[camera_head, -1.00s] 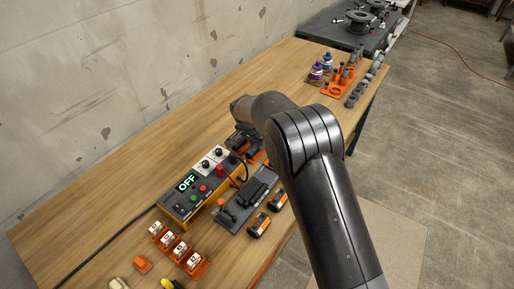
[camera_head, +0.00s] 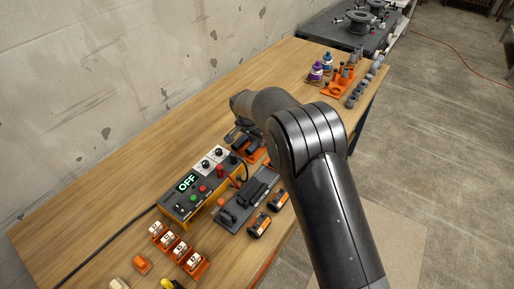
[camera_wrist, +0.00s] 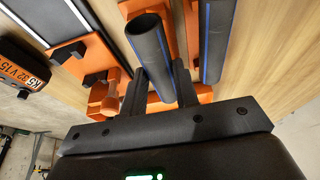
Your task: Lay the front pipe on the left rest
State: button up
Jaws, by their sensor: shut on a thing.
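My gripper (camera_wrist: 160,88) is shut on a dark pipe (camera_wrist: 149,45) with a blue stripe, its open end facing the wrist camera. A second dark pipe (camera_wrist: 216,42) with blue stripes lies to the right in the wrist view, apart from my fingers. Orange rests (camera_wrist: 112,92) show below and beside the held pipe; the gripper and pipe hide part of them. In the head view my gripper (camera_head: 238,133) is over the orange rests (camera_head: 252,157), largely hidden by my own arm. I cannot tell whether the held pipe still touches a rest.
A yellow-edged control box (camera_head: 190,187) reading OFF stands in front of the rests. A grey tool plate (camera_head: 246,203) and orange-black blocks (camera_head: 259,224) lie to its right. Bottles (camera_head: 317,70) and an orange holder (camera_head: 337,88) stand farther back. The wooden table (camera_head: 150,135) is clear along the wall.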

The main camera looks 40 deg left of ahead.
aim_at(256, 141)
jog(key=shift+r, duration=2.25)
jog(key=shift+r, duration=1)
